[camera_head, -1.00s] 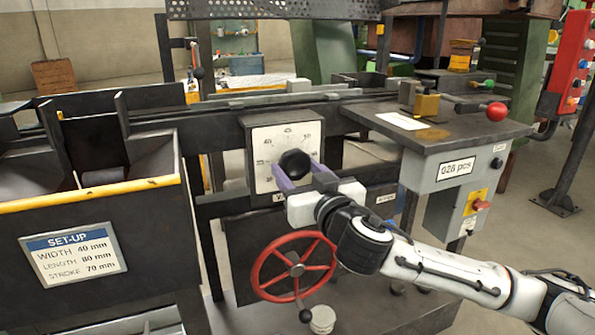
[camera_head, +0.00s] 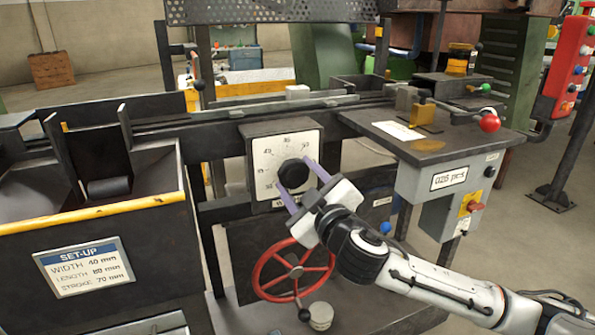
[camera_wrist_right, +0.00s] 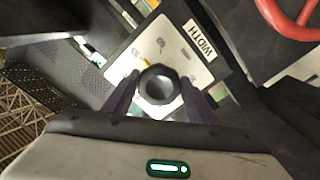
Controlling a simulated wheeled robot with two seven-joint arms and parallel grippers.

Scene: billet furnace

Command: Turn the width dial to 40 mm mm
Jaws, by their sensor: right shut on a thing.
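The width dial is a black knob (camera_head: 293,173) on a white square scale plate (camera_head: 284,147) with printed numbers. In the right wrist view the knob (camera_wrist_right: 159,85) sits between the purple fingers, and a WIDTH label (camera_wrist_right: 199,40) shows beside the plate. My right gripper (camera_head: 301,185) is shut on the knob, one finger on each side, and its jaws are tilted. A set-up sign (camera_head: 83,266) reads width 40 mm, length 80 mm, stroke 70 mm. My left gripper is not in view.
A red handwheel (camera_head: 293,269) is just below the dial and my right gripper. A grey box (camera_head: 449,179) with a counter and a red switch stands to the right, under a dark table (camera_head: 437,146) with a red-knobbed lever. A dark bin with a yellow edge (camera_head: 95,212) is at left.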

